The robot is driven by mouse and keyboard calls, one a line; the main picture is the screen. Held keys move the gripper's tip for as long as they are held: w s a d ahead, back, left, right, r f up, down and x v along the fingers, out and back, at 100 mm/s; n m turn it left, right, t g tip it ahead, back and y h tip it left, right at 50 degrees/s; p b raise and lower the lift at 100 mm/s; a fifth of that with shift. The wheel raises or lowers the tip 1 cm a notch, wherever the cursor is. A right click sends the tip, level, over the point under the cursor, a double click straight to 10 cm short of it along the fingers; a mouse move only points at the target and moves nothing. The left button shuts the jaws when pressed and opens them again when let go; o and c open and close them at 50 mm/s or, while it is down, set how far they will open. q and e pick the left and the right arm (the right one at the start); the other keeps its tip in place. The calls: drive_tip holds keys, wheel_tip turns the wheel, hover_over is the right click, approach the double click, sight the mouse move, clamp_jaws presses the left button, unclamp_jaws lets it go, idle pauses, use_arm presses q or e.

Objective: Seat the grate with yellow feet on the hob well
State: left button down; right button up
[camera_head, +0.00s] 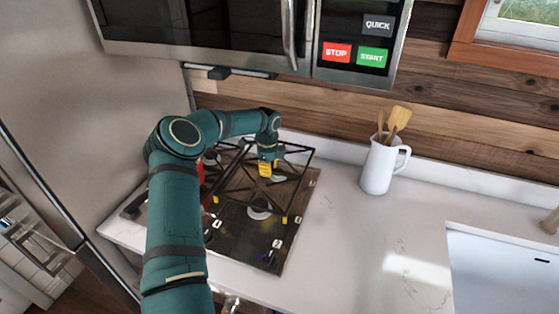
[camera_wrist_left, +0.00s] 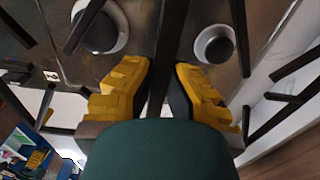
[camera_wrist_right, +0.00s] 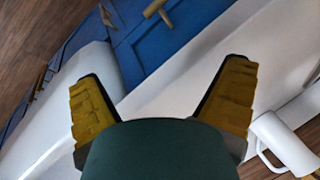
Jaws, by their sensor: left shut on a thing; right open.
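The black grate with yellow feet (camera_head: 284,187) is over the right part of the dark hob (camera_head: 232,240). Yellow feet show at its near corners. My left gripper (camera_head: 266,170) is shut on a bar of this grate. In the left wrist view the yellow-padded fingers (camera_wrist_left: 162,80) close on the black bar (camera_wrist_left: 160,50), with burners (camera_wrist_left: 214,46) below. I cannot tell whether the feet touch the hob. The hob's left part is partly hidden by my left arm. My right gripper (camera_wrist_right: 162,85) is open and empty in the right wrist view.
A red item (camera_head: 201,172) shows beside my left arm on the hob. A white jug (camera_head: 378,168) with wooden utensils stands right of the hob. The sink (camera_head: 500,275) is at the far right. A microwave (camera_head: 205,30) hangs above.

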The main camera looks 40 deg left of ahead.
use_arm(q)
drive_tip(key=shift+w, duration=0.1)
drive_tip(key=shift+s+f, duration=0.2)
drive_tip(key=shift+f, duration=0.35)
drive_tip(key=shift+w+f, duration=0.1)
drive_tip(key=shift+f, duration=1.35)
drive_tip(key=shift+f+b, duration=0.8)
drive_tip(key=shift+f, duration=0.15)
drive_tip(key=shift+b, duration=0.3)
drive_tip(key=shift+f+b, duration=0.55)
idle(0.3)
idle(0.4)
drive_tip(key=c, duration=1.1)
unclamp_jaws()
drive_tip(key=shift+o, duration=0.2)
